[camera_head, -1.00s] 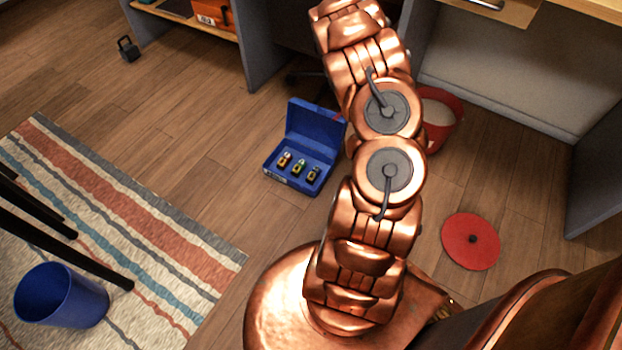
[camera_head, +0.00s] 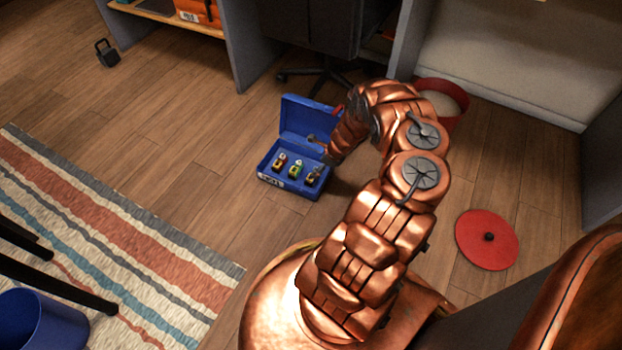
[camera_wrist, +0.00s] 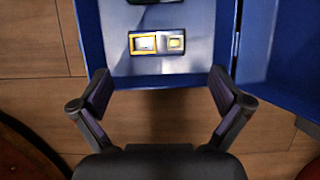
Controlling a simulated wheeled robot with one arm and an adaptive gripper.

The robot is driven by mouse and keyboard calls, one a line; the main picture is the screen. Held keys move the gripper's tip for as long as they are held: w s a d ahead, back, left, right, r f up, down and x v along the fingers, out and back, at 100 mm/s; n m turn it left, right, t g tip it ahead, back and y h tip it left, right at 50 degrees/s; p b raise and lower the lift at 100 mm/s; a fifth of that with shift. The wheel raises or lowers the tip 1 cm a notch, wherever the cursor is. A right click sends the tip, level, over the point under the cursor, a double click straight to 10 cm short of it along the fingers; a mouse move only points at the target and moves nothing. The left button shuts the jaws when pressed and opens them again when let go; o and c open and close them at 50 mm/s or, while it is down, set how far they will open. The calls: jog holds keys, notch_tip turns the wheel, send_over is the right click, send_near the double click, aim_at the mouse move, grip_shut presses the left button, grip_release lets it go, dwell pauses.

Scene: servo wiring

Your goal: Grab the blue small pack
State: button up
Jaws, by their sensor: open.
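A blue case (camera_head: 290,184) stands on the floor with its lid (camera_head: 308,118) open. Three small packs lie in a row inside: one with red and white (camera_head: 280,161), one with green (camera_head: 296,167) and a darker one (camera_head: 313,175) on the right. I cannot tell which is the blue one. In the wrist view, my gripper (camera_wrist: 161,70) is open and empty, its fingers over the near edge of the case. A pack with yellow and pale parts (camera_wrist: 157,42) lies just ahead, between the finger lines. Another pack (camera_wrist: 152,1) is cut off at the top.
The case's upright lid (camera_wrist: 280,60) stands close to the right finger in the wrist view. A red pot (camera_head: 452,95) stands behind my arm, and its red lid (camera_head: 487,240) lies on the floor at right. Wooden floor is free left of the case.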

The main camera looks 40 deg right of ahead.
jog(key=shift+a+b+x, duration=0.15)
jog(key=shift+b+x, duration=0.75)
jog(key=shift+x, duration=1)
jog(key=shift+a+b+x, duration=0.15)
jog(key=shift+b+x, duration=0.75)
jog(key=shift+x, duration=1.05)
jog(key=shift+w+r, duration=0.1)
jog(key=shift+r, duration=0.05)
jog(key=c, duration=1)
